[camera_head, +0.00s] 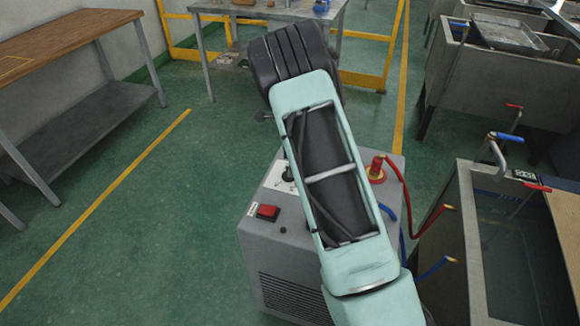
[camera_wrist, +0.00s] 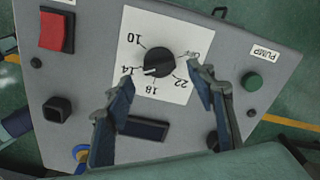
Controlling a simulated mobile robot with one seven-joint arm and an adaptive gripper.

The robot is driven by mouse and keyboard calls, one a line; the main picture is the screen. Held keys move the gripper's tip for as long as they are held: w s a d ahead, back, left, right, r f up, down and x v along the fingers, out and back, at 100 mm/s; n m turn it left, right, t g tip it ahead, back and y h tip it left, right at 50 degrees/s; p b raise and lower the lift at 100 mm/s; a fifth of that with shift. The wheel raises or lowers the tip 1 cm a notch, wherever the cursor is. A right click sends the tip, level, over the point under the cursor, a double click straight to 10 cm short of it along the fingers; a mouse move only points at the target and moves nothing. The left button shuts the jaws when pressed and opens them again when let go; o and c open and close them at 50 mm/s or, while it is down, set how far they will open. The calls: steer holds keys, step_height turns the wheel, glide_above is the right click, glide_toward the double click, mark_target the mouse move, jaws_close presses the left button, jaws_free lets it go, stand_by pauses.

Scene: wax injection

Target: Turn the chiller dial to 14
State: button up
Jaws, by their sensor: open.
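The chiller dial (camera_wrist: 159,61) is a round black knob on a white plate (camera_wrist: 185,25) marked 10, 14, 18, 22 and OFF. Its pale pointer mark faces lower left in the wrist view, close to the 14; the exact setting is hard to read. The chiller (camera_head: 255,250) is a grey box, and its dial (camera_head: 287,174) shows small in the head view. My gripper (camera_wrist: 163,80) is open, its fingers below the knob in the wrist view, one to each side and apart from it.
A red switch (camera_wrist: 52,31), a black square knob (camera_wrist: 57,109) and a green button (camera_wrist: 252,82) by a PUMP label share the panel. Red and blue hoses (camera_head: 428,222) run right to a metal tank (camera_head: 470,230). The floor left of the chiller is clear.

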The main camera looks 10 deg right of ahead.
step_height(320, 180, up, 9)
stand_by(0.3)
